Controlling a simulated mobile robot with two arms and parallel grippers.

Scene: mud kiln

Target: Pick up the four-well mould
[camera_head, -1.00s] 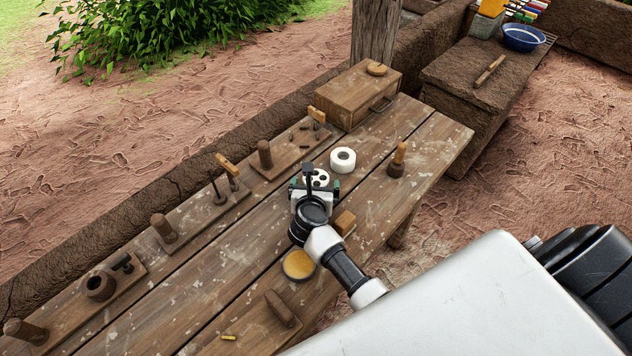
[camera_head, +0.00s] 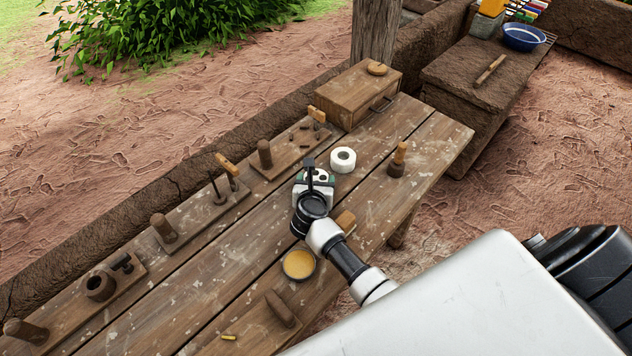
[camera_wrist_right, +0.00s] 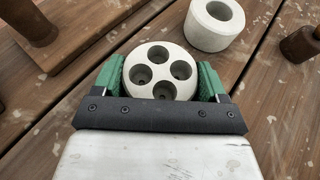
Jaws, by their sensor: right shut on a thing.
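The four-well mould (camera_wrist_right: 161,72) is a round white block with dark round wells in its top. In the right wrist view it sits between the green fingers of my right gripper (camera_wrist_right: 160,82), which is shut on it from both sides. In the head view the mould (camera_head: 320,175) shows only in part at the front of my right gripper (camera_head: 318,176), over the wooden workbench. I cannot tell whether it still touches the bench. My left gripper is not in view.
A white ring-shaped mould (camera_head: 343,160) stands close by on the workbench (camera_head: 250,235); it also shows in the right wrist view (camera_wrist_right: 214,24). A wooden-handled tool (camera_head: 397,163) stands to the right. A dish of yellow stuff (camera_head: 299,264) and a wooden block (camera_head: 345,220) lie near my arm.

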